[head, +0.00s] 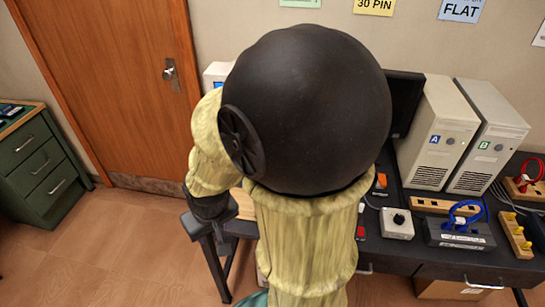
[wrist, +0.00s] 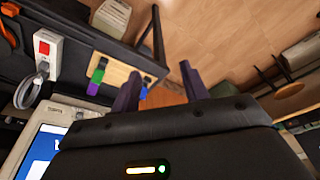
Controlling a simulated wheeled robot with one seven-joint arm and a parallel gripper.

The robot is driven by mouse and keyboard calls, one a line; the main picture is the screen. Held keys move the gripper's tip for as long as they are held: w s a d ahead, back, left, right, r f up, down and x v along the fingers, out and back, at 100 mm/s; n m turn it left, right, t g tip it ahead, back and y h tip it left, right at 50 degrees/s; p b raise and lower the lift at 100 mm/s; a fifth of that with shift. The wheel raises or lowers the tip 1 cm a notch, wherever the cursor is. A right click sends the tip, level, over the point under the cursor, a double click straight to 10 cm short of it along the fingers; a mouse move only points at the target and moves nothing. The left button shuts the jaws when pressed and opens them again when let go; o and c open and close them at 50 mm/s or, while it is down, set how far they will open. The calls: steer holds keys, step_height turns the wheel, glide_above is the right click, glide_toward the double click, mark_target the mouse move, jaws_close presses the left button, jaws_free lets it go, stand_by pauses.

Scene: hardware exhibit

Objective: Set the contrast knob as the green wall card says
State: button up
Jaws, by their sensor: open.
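The green wall card (head: 300,3) is at the top edge of the head view; its writing is cut off. A white box (head: 397,230) with a black knob (head: 399,218) sits on the desk, right of my arm; I cannot read a label telling whether this is the contrast knob. A beige monitor (wrist: 42,132) with a blue screen shows at the lower left of the wrist view. My gripper (wrist: 158,88) is open with nothing between its fingers, over the desk edge and floor. In the head view my arm hides much of the desk and monitor.
Two beige computer towers, A (head: 434,140) and B (head: 487,143), stand on the dark desk (head: 385,255). A grey device (head: 460,233) with a blue cable sits in front. A wooden board (wrist: 112,73) with coloured pieces lies near my gripper. Open floor (head: 120,240) is at left.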

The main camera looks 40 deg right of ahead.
steer(key=w+d+f+m+t+h+p, duration=0.35)
steer(key=w+d+f+m+p, duration=0.25)
steer(key=w+d+m, duration=0.4)
steer(key=s+d+m+t+h+p, duration=0.2)
steer(key=d+t+h+p, duration=0.3)
steer(key=d, duration=0.8)
steer(key=shift+s+d+r+m+p, duration=0.2)
steer(key=shift+s+m+p, duration=0.15)
steer(key=shift+m, duration=0.55)
steer(key=shift+s, duration=0.1)
steer(key=p+x, duration=0.2)
steer(key=x, duration=1.5)
steer(key=shift+d, duration=0.3)
